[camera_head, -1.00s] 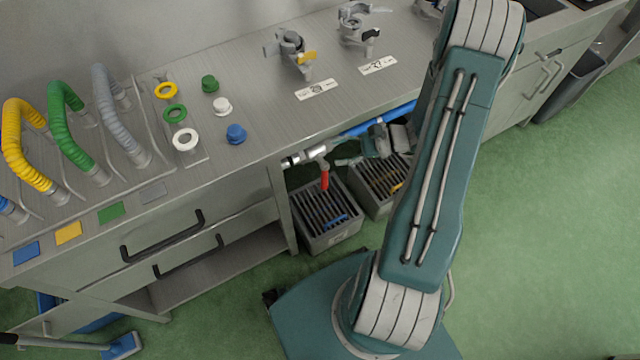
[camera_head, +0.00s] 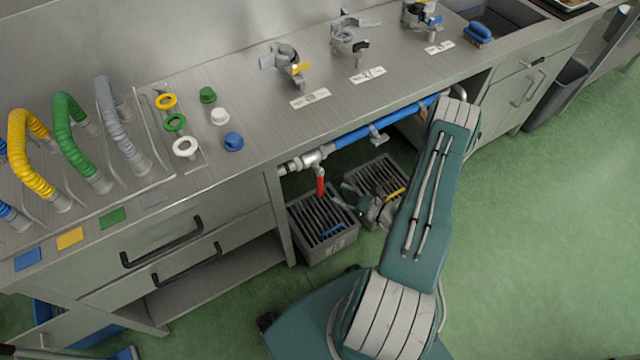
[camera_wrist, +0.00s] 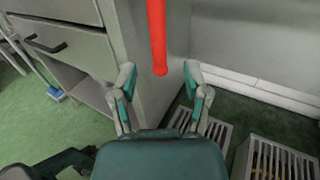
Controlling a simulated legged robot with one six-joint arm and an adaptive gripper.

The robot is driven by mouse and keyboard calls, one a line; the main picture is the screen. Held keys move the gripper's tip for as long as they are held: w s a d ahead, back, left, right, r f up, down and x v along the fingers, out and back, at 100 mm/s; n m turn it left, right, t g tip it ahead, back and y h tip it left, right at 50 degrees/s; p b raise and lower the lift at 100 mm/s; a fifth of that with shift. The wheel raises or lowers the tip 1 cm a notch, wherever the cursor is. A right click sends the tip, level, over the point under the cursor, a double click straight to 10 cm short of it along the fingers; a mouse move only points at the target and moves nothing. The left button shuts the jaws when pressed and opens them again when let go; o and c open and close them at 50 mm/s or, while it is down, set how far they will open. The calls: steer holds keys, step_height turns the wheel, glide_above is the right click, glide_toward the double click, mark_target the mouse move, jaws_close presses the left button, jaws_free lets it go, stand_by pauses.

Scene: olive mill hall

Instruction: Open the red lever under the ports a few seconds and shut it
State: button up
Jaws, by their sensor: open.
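The red lever (camera_head: 320,186) hangs straight down from a silver valve (camera_head: 312,158) on the blue pipe (camera_head: 380,124) under the counter edge. In the wrist view the red lever (camera_wrist: 157,38) comes down from the top, its rounded lower end just beyond and between my fingertips. My gripper (camera_wrist: 160,82) is open, one finger on each side of the lever's line, with nothing held. In the head view my gripper (camera_head: 352,196) is low in front of the slatted crates, right of the lever. The ports (camera_head: 291,64) stand on the counter above, each with a white label.
Two grey slatted crates (camera_head: 325,230) stand on the floor under the pipe. A cabinet with drawers (camera_head: 190,240) is left of the lever; its side wall is close in the wrist view. Green floor (camera_head: 540,230) is clear at right.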

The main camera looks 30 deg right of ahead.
mark_target(322, 185)
steer(key=x, duration=0.7)
steer(key=shift+w+a, duration=0.15)
steer(key=shift+a, duration=0.05)
jaws_close()
